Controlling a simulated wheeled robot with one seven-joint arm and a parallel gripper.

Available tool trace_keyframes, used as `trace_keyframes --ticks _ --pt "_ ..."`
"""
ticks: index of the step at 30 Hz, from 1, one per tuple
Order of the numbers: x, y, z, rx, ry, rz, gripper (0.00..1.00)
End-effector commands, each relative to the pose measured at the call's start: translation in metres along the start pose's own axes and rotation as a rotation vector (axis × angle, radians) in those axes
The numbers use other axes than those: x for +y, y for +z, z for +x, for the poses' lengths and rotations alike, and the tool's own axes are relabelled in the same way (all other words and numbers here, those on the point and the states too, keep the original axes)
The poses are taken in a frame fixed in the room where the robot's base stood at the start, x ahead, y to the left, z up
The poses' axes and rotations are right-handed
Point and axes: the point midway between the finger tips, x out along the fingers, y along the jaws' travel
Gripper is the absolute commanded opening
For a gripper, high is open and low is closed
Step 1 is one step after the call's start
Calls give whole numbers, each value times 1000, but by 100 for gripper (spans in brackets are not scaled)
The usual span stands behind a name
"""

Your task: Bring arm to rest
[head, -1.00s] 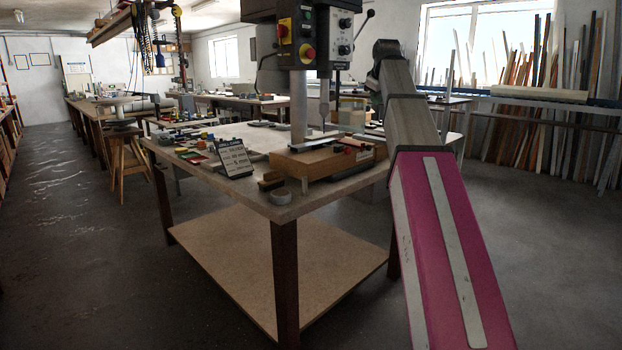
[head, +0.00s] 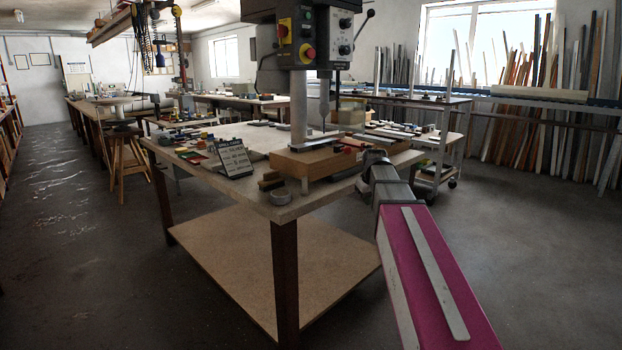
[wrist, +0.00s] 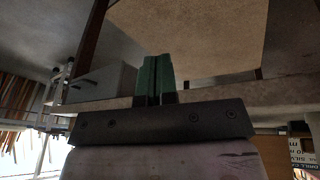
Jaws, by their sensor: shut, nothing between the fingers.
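My arm, pink and grey, reaches up from the lower right of the head view and ends beside the right edge of the workbench (head: 310,205). My gripper shows in the wrist view as two green fingers (wrist: 154,78) closed together with nothing between them. In the head view the fingers cannot be made out. The wrist view looks upside down, with the bench edge (wrist: 205,95) behind the fingers and the bench's lower shelf (wrist: 195,35) above them in the picture.
A drill press (head: 300,60) stands on the bench with a wooden block (head: 318,163) under it. A drill card sign (head: 232,158) stands at its left. A wheeled cart (head: 435,160) is right of the bench. Open floor (head: 545,240) lies at the right.

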Motion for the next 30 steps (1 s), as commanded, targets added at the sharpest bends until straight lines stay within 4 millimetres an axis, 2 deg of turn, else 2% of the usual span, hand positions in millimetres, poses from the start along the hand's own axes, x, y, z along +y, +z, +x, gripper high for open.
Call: trace_keyframes --ticks 1,6,15,24,30 --pt "-9 18 17 -20 -8 20 0" --pt "-32 64 66 -77 -28 91 0" --pt "-74 152 136 -179 -52 217 0" --pt "-114 239 183 -279 -62 334 0" --pt "-129 270 196 -316 -62 377 0"
